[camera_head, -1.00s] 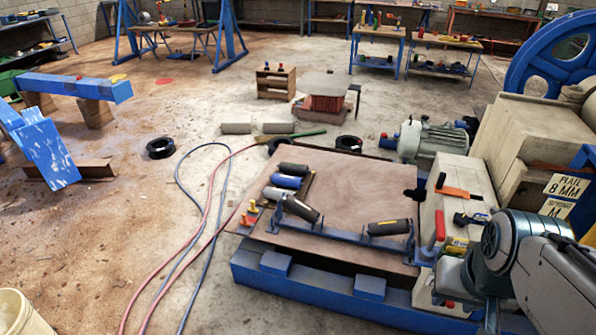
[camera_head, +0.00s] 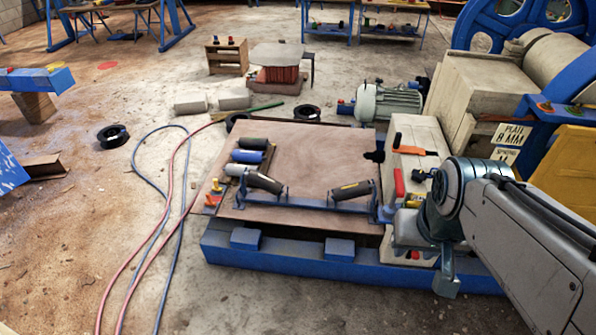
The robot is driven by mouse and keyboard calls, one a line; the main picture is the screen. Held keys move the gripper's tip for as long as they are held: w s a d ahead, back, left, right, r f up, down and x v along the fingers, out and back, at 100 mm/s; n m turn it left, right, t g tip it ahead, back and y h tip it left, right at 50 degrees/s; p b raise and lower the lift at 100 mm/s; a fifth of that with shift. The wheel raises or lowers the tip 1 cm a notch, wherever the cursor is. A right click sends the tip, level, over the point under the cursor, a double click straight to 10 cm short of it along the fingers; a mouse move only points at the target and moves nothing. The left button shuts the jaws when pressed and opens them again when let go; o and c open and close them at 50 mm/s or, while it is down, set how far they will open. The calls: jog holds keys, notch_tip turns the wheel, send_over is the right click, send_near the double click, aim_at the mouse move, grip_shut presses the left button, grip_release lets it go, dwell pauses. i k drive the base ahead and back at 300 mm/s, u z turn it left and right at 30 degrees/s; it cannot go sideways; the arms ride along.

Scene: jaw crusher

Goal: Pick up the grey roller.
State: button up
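The grey roller (camera_head: 238,169) lies on the left part of the brown board, nearest in a row of three rollers. A blue roller (camera_head: 249,157) and a dark roller (camera_head: 254,143) lie just behind it. Its right end is close to a dark roller (camera_head: 264,183) tilted on the blue roller frame (camera_head: 300,205); I cannot tell if they touch. My gripper (camera_head: 447,279) hangs at the lower right, in front of the pale crusher housing and well to the right of the grey roller. Its fingers are not clear enough to show whether they are open.
The brown board (camera_head: 315,155) rests over a blue beam base (camera_head: 300,265). Another dark roller (camera_head: 352,190) sits on the frame's right end. Orange-and-yellow items (camera_head: 214,190) stand left of the grey roller. Hoses (camera_head: 165,210) cross the floor. The board's middle is bare.

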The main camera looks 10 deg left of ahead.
aim_at(236, 170)
jog(key=u, duration=0.7)
jog(key=k, duration=1.05)
jog(key=u, duration=1.3)
jog(key=i, duration=3.6)
jog(key=z, duration=0.45)
jog(key=i, duration=2)
jog(key=z, duration=1.3)
jog(key=i, duration=0.9)
jog(key=z, duration=0.95)
